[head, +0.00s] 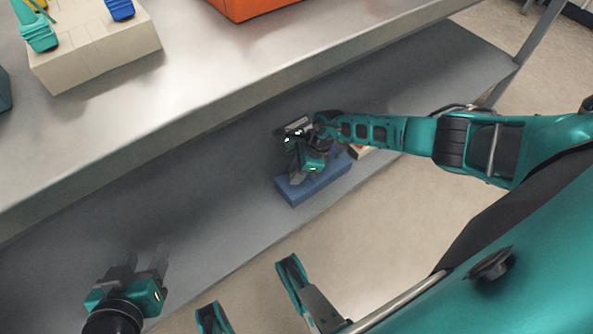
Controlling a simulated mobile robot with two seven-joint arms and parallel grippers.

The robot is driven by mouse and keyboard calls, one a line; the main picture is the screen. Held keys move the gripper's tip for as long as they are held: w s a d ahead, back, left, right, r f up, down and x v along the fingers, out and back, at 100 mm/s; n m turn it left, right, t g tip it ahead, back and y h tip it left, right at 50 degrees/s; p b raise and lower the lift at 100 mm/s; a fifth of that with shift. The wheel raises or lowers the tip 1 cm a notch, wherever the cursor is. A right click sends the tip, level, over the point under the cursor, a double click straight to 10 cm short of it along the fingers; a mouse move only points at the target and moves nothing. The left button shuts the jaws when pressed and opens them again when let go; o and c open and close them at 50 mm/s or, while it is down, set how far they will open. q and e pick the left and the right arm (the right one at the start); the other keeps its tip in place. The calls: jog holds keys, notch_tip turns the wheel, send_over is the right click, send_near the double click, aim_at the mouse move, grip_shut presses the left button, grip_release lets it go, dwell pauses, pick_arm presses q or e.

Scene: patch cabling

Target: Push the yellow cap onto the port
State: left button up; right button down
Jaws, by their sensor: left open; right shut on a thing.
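My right gripper (297,178) reaches down to the blue box (318,188) on the lower shelf. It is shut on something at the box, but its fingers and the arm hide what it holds. My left gripper (145,262) is open and empty over the lower shelf at the bottom left. A small yellow piece (40,4) shows at the top left edge, by the teal plug; I cannot tell whether it is the yellow cap. I cannot make out the port.
A beige block (95,62) with a teal plug (38,34) and a blue plug (120,9) stands on the upper shelf (200,65). An orange box (250,8) is at the top. The upper shelf's front edge overhangs the lower shelf (215,165), which is mostly clear between my grippers.

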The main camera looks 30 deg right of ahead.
pick_arm(q)
jog(key=shift+w, duration=0.15)
pick_arm(e)
jog(key=shift+f, duration=0.55)
pick_arm(q)
jog(key=shift+r, duration=0.1)
pick_arm(e)
jog(key=c, duration=0.9)
grip_release()
jog(key=shift+r, duration=0.3)
jog(key=p+v, duration=0.3)
jog(key=v, duration=0.2)
pick_arm(q)
jog(key=shift+s+a+r+y+p, duration=0.2)
jog(key=shift+a+r+p, duration=0.25)
jog(key=shift+r+p, duration=0.25)
jog(key=shift+s+a+r+y+p, duration=0.15)
jog(key=shift+a+r+p, duration=0.35)
jog(key=shift+p, duration=0.25)
pick_arm(e)
jog(key=shift+v, duration=3.65)
jog(key=shift+c, duration=0.2)
